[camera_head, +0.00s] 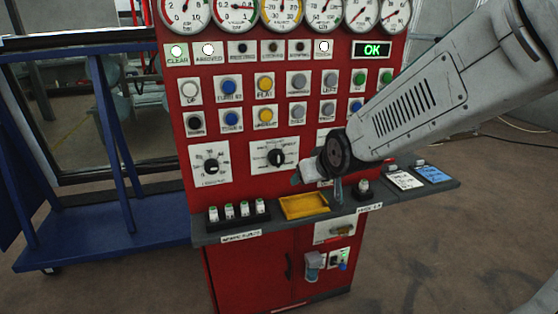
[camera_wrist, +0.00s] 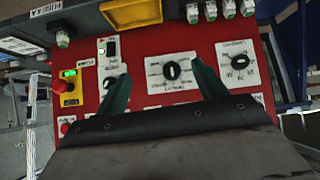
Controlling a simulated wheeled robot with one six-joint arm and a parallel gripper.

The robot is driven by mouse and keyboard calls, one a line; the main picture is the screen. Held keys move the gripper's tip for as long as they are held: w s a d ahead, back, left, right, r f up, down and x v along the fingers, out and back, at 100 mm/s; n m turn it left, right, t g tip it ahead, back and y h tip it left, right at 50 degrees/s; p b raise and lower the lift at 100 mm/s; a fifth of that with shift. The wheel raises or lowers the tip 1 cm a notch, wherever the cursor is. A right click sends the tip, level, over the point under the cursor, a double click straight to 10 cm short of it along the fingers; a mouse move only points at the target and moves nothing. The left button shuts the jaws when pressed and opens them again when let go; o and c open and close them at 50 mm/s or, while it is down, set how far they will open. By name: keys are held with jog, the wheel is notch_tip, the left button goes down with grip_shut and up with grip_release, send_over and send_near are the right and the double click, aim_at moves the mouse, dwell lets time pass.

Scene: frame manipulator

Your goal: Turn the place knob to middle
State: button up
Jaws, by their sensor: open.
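Two black rotary knobs on white plates sit on the red panel: a left knob (camera_head: 211,166) and a middle knob (camera_head: 277,157). Their labels are too small to read, so I cannot tell which is the place knob. In the wrist view, the middle knob (camera_wrist: 172,70) appears between my gripper's two teal fingers, and the other knob (camera_wrist: 239,62) lies right of them. My gripper (camera_head: 318,184) is open and empty, right of the middle knob and in front of the panel. It also shows in the wrist view (camera_wrist: 160,72). My arm hides part of the panel's right side.
Rows of buttons and gauges fill the panel above. A blue frame (camera_head: 120,150) stands at the left.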

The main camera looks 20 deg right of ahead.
aim_at(279, 160)
jog(key=w+f+t, duration=0.2)
jog(key=w+t, duration=0.1)
jog(key=w, duration=0.4)
jog(key=w+a+f+t, duration=0.1)
jog(key=w+f+t, duration=0.1)
jog(key=w, duration=0.5)
jog(key=w+a+f+n+t, duration=0.1)
jog(key=w+f+t, duration=0.1)
jog(key=w, duration=0.5)
jog(key=shift+a+f+t+y, duration=0.1)
jog(key=shift+t+y, duration=0.3)
jog(key=shift+t, duration=0.4)
jog(key=c, duration=1)
